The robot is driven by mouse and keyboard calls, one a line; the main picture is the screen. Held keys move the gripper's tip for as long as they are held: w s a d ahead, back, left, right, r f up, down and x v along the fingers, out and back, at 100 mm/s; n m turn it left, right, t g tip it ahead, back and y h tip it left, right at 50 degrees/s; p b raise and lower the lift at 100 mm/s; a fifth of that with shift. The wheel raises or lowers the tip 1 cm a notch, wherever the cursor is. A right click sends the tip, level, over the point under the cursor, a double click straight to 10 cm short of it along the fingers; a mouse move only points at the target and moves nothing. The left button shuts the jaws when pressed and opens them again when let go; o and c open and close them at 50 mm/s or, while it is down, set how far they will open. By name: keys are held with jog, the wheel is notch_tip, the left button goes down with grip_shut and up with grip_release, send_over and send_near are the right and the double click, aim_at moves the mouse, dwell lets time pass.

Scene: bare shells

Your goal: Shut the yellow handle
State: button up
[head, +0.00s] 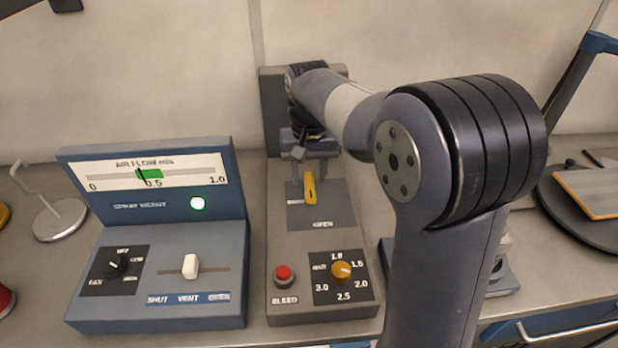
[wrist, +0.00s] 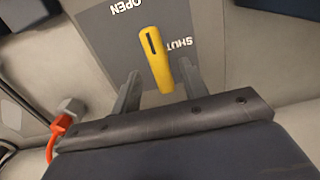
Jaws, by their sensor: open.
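The yellow handle (head: 310,188) stands on a dark plate on the grey panel in the head view, just below my gripper. It points roughly along the panel's length, toward the OPEN label (head: 323,224). In the wrist view the handle (wrist: 156,55) lies between "OPEN" and "SHUT" (wrist: 180,45), with its near end at the gap between my fingers. My gripper (wrist: 158,85) is open, one finger on each side of the handle's near end. Whether a finger touches it I cannot tell. In the head view my gripper (head: 316,172) is partly hidden by its own wrist.
A red bleed button (head: 284,273) and an orange dial (head: 341,271) sit lower on the same panel. A blue airflow console (head: 160,290) with a white slider stands to the left. A round dark board (head: 585,215) is at the right, beyond my arm.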

jog(key=shift+f, duration=1)
grip_shut()
